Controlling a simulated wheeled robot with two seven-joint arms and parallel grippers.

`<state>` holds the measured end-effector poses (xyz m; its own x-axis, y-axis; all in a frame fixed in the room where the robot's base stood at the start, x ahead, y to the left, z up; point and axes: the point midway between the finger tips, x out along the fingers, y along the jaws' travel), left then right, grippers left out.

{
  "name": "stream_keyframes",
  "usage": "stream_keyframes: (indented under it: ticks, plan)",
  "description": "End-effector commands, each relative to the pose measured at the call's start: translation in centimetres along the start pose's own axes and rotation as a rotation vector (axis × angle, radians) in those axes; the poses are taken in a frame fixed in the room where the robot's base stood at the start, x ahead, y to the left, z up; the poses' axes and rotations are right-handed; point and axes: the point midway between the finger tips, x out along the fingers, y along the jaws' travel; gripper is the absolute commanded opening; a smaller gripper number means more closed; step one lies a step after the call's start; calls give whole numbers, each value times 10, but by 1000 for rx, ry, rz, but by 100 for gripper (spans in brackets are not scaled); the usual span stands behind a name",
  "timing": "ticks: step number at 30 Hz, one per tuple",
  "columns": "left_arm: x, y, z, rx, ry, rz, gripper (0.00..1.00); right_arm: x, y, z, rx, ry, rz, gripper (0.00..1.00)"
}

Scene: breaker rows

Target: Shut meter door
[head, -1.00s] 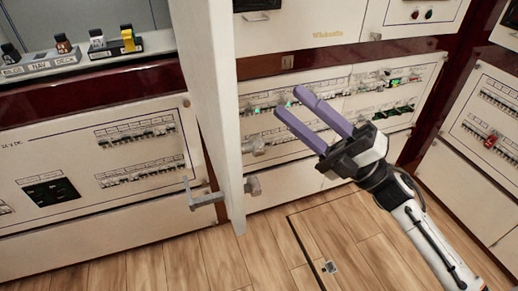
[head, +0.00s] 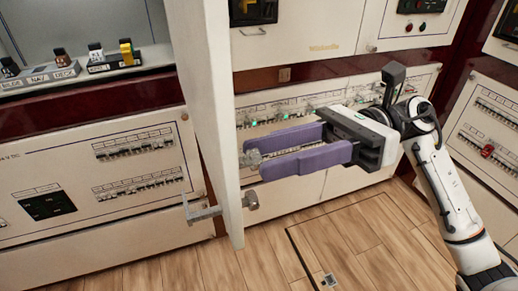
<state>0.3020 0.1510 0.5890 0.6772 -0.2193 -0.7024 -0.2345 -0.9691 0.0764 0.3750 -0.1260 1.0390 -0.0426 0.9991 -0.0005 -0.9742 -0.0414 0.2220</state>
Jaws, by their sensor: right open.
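The meter door (head: 203,105) is a tall white panel standing open, seen nearly edge-on and sticking out toward me from the cabinet. A grey lever handle (head: 203,213) is on its left face near the bottom, and metal latch parts (head: 251,193) are on its right face. My right gripper (head: 264,156) is open, with two purple fingers pointing left at the door's right face. Its fingertips are beside the upper latch part (head: 250,158); I cannot tell whether they touch it. My left gripper is not in view.
Breaker rows (head: 138,162) line the panel left of the door, and more breakers lie behind my right gripper. Labelled switches (head: 96,55) sit on a ledge at upper left. A side panel (head: 487,135) stands at right. The wooden floor (head: 160,268) is clear, with a hatch outline.

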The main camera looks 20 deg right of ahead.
Motion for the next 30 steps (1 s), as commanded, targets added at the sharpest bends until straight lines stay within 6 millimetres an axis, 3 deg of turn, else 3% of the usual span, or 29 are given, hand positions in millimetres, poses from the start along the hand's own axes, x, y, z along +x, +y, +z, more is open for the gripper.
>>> stream_keyframes:
  ticks: [6, 15, 23, 30]
  plan:
    - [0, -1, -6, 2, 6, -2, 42, 21, 0, 1, 0, -1, 1, 40]
    - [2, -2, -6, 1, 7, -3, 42, 24, 0, 0, 1, 0, -1, 40]
    - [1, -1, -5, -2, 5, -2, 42, 24, 0, 0, 1, 0, 0, 0]
    - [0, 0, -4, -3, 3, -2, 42, 27, -1, 0, 1, 0, 0, 0]
